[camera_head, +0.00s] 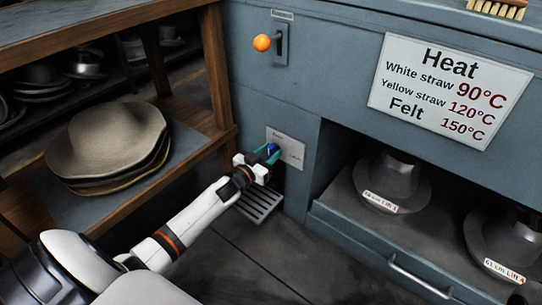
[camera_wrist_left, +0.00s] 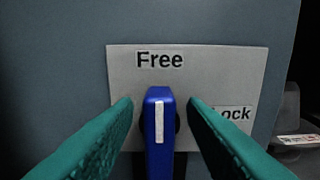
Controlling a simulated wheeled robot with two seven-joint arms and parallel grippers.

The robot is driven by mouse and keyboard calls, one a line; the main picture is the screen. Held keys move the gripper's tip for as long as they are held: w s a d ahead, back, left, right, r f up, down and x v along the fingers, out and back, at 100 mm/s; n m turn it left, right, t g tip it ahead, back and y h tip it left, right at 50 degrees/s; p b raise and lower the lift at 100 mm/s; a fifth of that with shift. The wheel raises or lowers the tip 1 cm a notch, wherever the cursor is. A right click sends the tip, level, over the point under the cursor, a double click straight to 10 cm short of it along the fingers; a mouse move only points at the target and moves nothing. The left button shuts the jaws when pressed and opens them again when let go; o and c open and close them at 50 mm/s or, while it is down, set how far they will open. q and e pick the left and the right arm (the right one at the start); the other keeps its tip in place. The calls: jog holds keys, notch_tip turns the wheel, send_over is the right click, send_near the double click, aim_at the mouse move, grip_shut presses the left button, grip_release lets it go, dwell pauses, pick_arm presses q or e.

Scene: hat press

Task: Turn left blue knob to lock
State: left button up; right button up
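The blue knob (camera_head: 272,149) sits on a grey label plate (camera_head: 293,150) on the lower front of the blue-grey machine. In the left wrist view the blue knob (camera_wrist_left: 159,130) stands upright, its white mark pointing up at the word "Free" on the plate (camera_wrist_left: 205,62). The word "Lock" is to its right, partly covered by a finger. My left gripper (camera_head: 268,155) is at the knob. Its teal fingers (camera_wrist_left: 159,115) are open, one on each side of the knob, with gaps visible. My right gripper is not in view.
An orange ball lever (camera_head: 262,43) is above the plate. A floor grate (camera_head: 260,204) lies below. A wooden shelf with stacked hats (camera_head: 108,140) stands at the left. An open bay with hat moulds (camera_head: 391,180) and a drawer handle (camera_head: 420,276) is at the right.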

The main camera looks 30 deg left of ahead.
pick_arm(q)
jog(key=shift+w, duration=0.45)
jog(key=c, duration=0.7)
